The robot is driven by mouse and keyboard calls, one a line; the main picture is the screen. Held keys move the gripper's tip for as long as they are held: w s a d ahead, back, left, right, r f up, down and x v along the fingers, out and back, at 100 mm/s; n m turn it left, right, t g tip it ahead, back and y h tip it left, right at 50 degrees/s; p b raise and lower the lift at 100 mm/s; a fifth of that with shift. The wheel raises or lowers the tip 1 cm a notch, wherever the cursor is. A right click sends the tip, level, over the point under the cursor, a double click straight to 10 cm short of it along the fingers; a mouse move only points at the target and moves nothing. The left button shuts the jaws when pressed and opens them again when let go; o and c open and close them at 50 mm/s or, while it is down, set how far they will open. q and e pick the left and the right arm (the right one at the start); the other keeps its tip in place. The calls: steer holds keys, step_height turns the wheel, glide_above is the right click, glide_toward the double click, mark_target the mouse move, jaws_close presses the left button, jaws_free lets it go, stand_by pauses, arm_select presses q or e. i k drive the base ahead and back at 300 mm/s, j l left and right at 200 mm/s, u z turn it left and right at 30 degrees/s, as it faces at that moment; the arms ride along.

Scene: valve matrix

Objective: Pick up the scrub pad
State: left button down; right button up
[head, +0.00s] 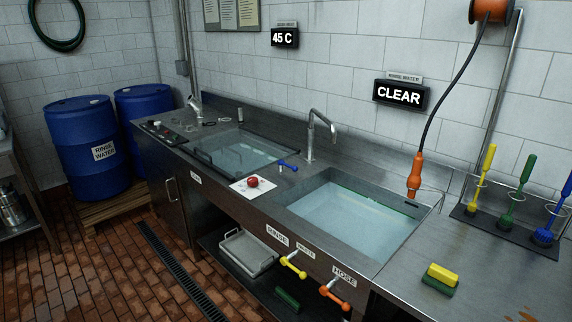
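A yellow and green scrub pad (440,279) lies on the steel counter at the right, in front of the brush rack. Its yellow block sits over a green layer. A dark green block (288,299) lies on the lower shelf under the counter; I cannot tell if it is also a pad. Neither of my grippers is in view.
A water-filled sink (355,218) is left of the pad. Yellow (484,172), green (520,182) and blue (552,220) brushes stand in a rack (487,225) behind it. An orange hose nozzle (414,180) hangs over the sink. Valve handles (334,296) protrude from the front. Counter near the pad is clear.

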mark_target(437, 276)
steer(key=z, duration=1.25)
